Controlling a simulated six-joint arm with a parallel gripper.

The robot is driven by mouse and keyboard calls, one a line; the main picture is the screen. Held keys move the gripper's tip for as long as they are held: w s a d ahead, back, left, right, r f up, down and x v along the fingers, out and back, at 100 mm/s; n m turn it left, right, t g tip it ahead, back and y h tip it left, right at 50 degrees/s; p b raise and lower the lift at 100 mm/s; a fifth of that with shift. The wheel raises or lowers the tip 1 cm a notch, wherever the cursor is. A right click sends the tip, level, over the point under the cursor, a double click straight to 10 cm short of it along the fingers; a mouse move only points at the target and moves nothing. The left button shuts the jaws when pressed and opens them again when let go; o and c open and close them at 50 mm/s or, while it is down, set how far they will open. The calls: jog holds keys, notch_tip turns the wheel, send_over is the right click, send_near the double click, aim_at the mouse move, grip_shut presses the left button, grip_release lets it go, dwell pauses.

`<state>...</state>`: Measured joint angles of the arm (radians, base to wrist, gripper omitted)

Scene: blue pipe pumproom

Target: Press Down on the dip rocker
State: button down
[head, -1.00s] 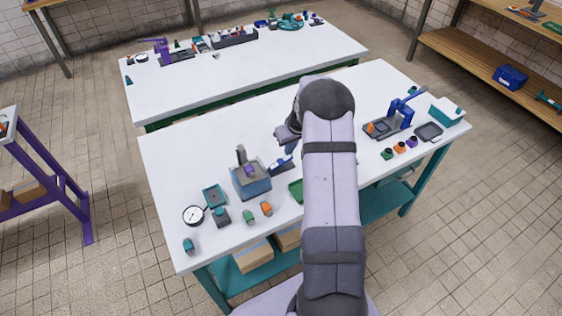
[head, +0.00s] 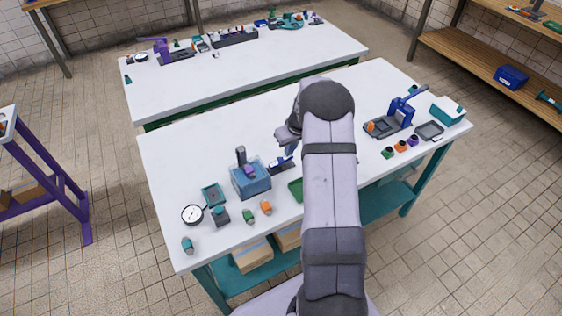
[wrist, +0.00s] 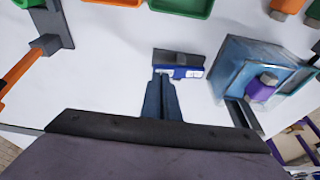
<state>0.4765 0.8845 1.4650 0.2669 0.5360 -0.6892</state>
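The dip rocker (wrist: 190,72) is a small blue-and-white paddle on a dark base, beside a blue tank. It also shows in the head view (head: 284,162), just right of the tank. My gripper (wrist: 163,78) is shut, with its fingers together and empty. Its tips meet the near edge of the rocker in the wrist view; whether they touch is hard to tell. The blue tank (head: 251,186) has a dark upright (head: 241,155) and a purple piece (head: 249,171) at its top. In the head view my arm hides most of the gripper.
A green tray (head: 295,188) lies right of the tank, partly behind my arm. A gauge (head: 192,214), a teal tray (head: 213,195) and small coloured pieces stand at left. A blue lever press (head: 396,120) stands at right. Bare white tabletop lies behind the tank.

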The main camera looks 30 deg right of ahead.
jog(key=shift+s+a+f+b, duration=0.1)
jog(key=shift+f+b, duration=0.45)
jog(key=shift+f, duration=0.35)
jog(key=shift+s+a+f, duration=0.1)
jog(key=shift+s+f, duration=0.1)
jog(key=shift+f, duration=0.05)
dwell(0.3)
jog(key=shift+r, duration=0.1)
jog(key=shift+w+r+p, duration=0.15)
jog(key=shift+r+p, duration=0.5)
jog(key=shift+r, duration=0.55)
jog(key=shift+w+r+p, duration=0.15)
jog(key=shift+r+p, duration=0.5)
jog(key=shift+r, duration=0.55)
jog(key=shift+r+p, duration=1.15)
jog(key=shift+r, duration=0.9)
